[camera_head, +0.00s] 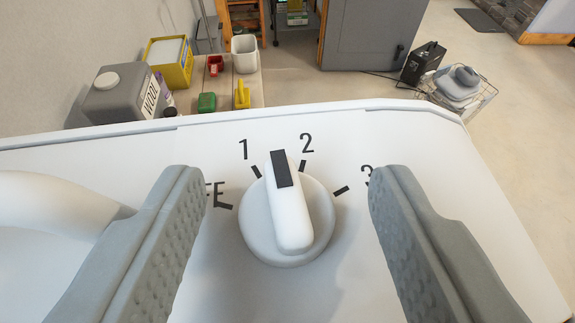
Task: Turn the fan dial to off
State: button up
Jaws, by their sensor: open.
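The fan dial (287,218) is a round white knob with a raised grip bar, on the white top panel (345,135). A black mark at the bar's far end points between the 1 and 2 labels, somewhat nearer the 2 tick. The OFF label (215,195) is left of the dial and partly hidden by the left finger; the 3 label (367,174) is at the right, partly behind the right finger. My gripper (288,200) is open, with one grey finger on each side of the dial. Neither finger appears to touch it.
A white curved part (50,215) rises at the left of the panel. Beyond the panel are a grey jug (115,95), a yellow box (168,62), a white bin (244,53), a grey cabinet (365,35) and a wire basket (462,90). Open floor lies at right.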

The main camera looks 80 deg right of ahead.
jog(key=c, duration=1)
jog(key=shift+d+n+t, duration=0.1)
jog(key=shift+n+t, duration=0.2)
jog(key=shift+s+n+t+y, duration=0.25)
jog(key=shift+n+t+y, duration=0.35)
jog(key=shift+n+t, duration=0.35)
jog(key=n+t+y, duration=0.2)
jog(key=n+t, duration=0.1)
jog(key=shift+s+d, duration=0.15)
jog(key=shift+d, duration=0.05)
jog(key=n+t+y, duration=0.2)
jog(key=n, duration=0.1)
jog(key=n+t+y, duration=0.1)
jog(key=y, duration=0.1)
jog(key=shift+s+d, duration=0.15)
jog(key=shift+d, duration=0.1)
jog(key=shift+d+n+t+y, duration=0.15)
jog(key=shift+n+t+y, duration=0.3)
jog(key=shift+n+y, duration=1.05)
jog(key=shift+f, duration=0.1)
